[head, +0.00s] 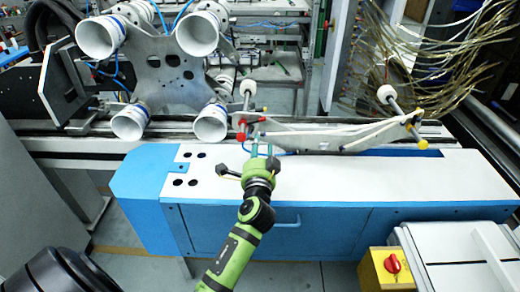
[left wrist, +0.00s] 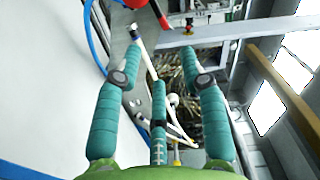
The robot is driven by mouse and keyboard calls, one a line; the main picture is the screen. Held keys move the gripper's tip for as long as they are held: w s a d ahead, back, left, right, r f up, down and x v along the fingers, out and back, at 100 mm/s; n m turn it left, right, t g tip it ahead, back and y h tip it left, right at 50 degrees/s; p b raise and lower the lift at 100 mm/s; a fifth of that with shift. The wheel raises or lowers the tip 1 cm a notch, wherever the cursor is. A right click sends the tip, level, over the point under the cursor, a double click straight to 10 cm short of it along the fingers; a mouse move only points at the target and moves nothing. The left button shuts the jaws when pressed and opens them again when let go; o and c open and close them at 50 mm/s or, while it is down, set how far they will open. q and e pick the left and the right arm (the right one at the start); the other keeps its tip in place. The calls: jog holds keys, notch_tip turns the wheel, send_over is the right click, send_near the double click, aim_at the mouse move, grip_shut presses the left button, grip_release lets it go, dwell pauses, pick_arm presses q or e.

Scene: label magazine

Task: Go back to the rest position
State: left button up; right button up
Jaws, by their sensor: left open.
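My left gripper (head: 261,148) is at the middle of the head view, its green arm coming up from the bottom. Its teal fingers are spread and hold nothing. In the left wrist view the open gripper (left wrist: 161,58) shows three fingers with free space between them. The label magazine (head: 340,135), a long pale frame with white rods, lies just beyond the fingertips. I cannot tell whether the fingers touch it. A red-ended rod (head: 241,134) stands at its left end. My right gripper is in neither view.
A blue and white cabinet (head: 350,180) lies below the gripper, its white top mostly clear. A metal plate with several white cylinders (head: 196,34) stands at the back left. A yellow box with a red knob (head: 392,264) is at lower right. Tangled pale strips (head: 430,50) hang at back right.

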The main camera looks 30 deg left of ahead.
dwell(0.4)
pick_arm(q)
jog(key=s+f+n+g, duration=0.1)
jog(key=s+f, duration=0.1)
jog(key=s+f+n+g, duration=0.1)
jog(key=s+f, duration=0.1)
jog(key=s+f+g+h, duration=0.1)
jog(key=s+f, duration=0.1)
jog(key=shift+d+f+n, duration=0.35)
jog(key=shift+f+n, duration=0.05)
jog(key=s+d+f+n+g+h, duration=0.1)
jog(key=s+d+f+g+h, duration=0.3)
jog(key=s, duration=0.4)
jog(key=s+d+f+n+g+h, duration=0.1)
jog(key=s+d+f+g+h, duration=0.1)
jog(key=s+d+f, duration=0.45)
jog(key=s+d+f+n+g+h, duration=0.1)
jog(key=s+d+g+h, duration=0.15)
jog(key=s, duration=0.75)
notch_tip(320, 180, down, 22)
jog(key=s+g, duration=0.2)
jog(key=s+a+f, duration=0.2)
jog(key=s+f, duration=1.3)
jog(key=shift+s+g, duration=0.4)
jog(key=shift+g, duration=0.05)
